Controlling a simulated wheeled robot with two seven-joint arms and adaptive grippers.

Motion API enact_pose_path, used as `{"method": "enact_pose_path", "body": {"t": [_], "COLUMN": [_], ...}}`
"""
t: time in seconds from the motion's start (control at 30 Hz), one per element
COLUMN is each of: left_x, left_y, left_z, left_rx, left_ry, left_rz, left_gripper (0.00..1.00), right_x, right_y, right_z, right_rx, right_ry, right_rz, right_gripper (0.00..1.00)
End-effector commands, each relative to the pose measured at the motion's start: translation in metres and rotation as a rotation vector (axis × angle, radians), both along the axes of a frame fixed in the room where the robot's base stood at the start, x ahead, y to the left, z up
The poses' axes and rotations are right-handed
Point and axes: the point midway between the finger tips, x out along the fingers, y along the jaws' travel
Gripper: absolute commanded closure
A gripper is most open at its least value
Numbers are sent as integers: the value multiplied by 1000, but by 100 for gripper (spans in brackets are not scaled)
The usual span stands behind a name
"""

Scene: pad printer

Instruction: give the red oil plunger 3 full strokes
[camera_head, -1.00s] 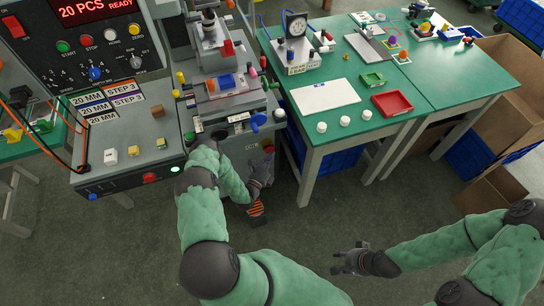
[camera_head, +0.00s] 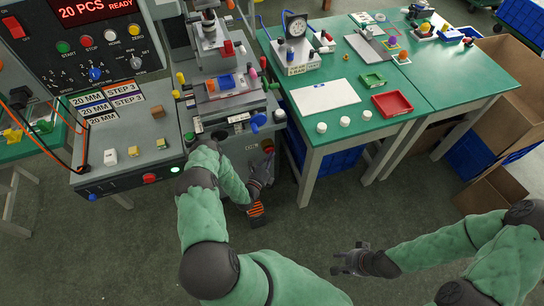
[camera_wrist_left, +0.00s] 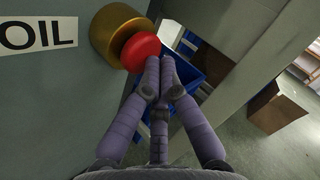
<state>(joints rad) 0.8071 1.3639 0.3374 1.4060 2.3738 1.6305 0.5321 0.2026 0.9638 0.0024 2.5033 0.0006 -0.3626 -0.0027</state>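The red oil plunger (camera_wrist_left: 141,52) is a round red knob in a brass collar (camera_wrist_left: 112,28) on the grey machine wall, beside an OIL label (camera_wrist_left: 38,33). It shows small in the head view (camera_head: 268,148), low on the machine front. My left gripper (camera_wrist_left: 164,62) has its fingers together, with nothing visible between them. Its tips are at the knob's right edge; I cannot tell whether they touch. In the head view my left gripper (camera_head: 266,165) is just below the plunger. My right gripper (camera_head: 338,262) is over the floor, far from the machine; its finger opening is unclear.
The pad printer (camera_head: 225,85) stands above the plunger. A control console (camera_head: 125,150) is to its left. A green table (camera_head: 440,85) with trays and tools is to its right, with a blue bin (camera_wrist_left: 185,62) under it. The floor in front is clear.

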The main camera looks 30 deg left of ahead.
Motion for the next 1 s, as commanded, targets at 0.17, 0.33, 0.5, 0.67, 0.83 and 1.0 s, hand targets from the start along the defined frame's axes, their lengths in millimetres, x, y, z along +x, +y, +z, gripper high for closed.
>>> {"method": "enact_pose_path", "body": {"t": [0.17, 0.33, 0.5, 0.67, 0.83, 1.0], "left_x": [5, 7, 11, 13, 13, 14], "left_y": [11, 13, 18, 20, 20, 21], "left_z": [7, 7, 7, 7, 7, 7], "left_rx": [17, 17, 16, 15, 15, 16], "left_ry": [-15, -15, -16, -14, -12, -12], "left_rz": [14, 14, 13, 12, 12, 11], "left_gripper": [100, 100, 100, 100, 100, 100], "right_x": [0, 0, 0, 0, 0, 0], "right_y": [0, 0, 0, 0, 0, 0], "right_z": [0, -2, -5, -6, -6, -7], "right_rx": [0, 0, 0, 0, 0, 0], "right_ry": [0, 0, 0, 0, 0, 0], "right_rz": [0, 0, 0, 0, 0, 0], "right_gripper": [60, 60, 60, 60, 60, 60]}}
